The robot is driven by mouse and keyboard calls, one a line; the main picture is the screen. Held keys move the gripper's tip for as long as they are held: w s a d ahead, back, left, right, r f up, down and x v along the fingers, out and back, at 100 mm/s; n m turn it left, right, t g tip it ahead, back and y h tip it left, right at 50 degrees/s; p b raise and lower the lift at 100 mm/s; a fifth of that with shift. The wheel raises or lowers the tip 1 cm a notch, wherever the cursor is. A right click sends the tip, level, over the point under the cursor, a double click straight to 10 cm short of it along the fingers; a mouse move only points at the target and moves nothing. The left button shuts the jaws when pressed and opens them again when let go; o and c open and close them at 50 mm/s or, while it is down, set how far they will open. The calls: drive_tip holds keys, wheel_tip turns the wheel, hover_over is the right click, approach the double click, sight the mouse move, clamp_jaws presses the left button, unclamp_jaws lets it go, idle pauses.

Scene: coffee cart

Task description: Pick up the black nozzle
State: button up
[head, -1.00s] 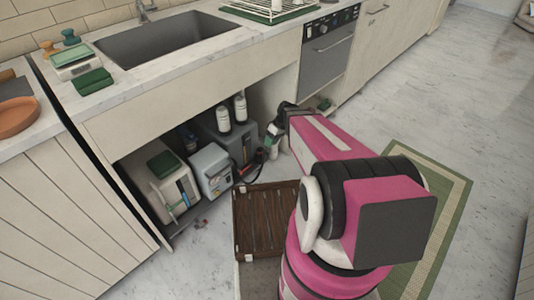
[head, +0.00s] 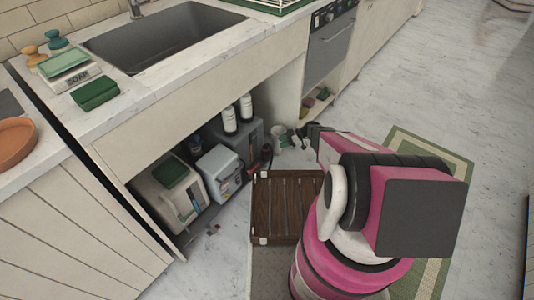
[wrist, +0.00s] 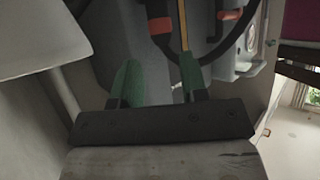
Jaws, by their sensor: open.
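In the wrist view a black nozzle (wrist: 160,14) with an orange band is near the top, against a grey machine. A dark hose (wrist: 229,44) with a second orange-red band curves down beside it. My gripper (wrist: 159,62) is open, its two green fingertips apart with nothing held between them. The nozzle lies beyond the fingertips, and contact is not visible. In the head view the dark hose and its red part (head: 266,153) show small at the right of the cabinet's machines. My gripper's fingers are not clear there.
Grey and white machines (head: 218,172) stand in the open space under the sink counter (head: 125,92). A brown wooden crate (head: 287,205) sits on the floor in front. A green-bordered mat (head: 405,140) lies right of my arm.

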sight(266, 152)
drive_tip(key=x, duration=0.9)
drive_tip(key=shift+a, duration=0.25)
drive_tip(key=shift+r, duration=0.1)
drive_tip(key=c, duration=0.7)
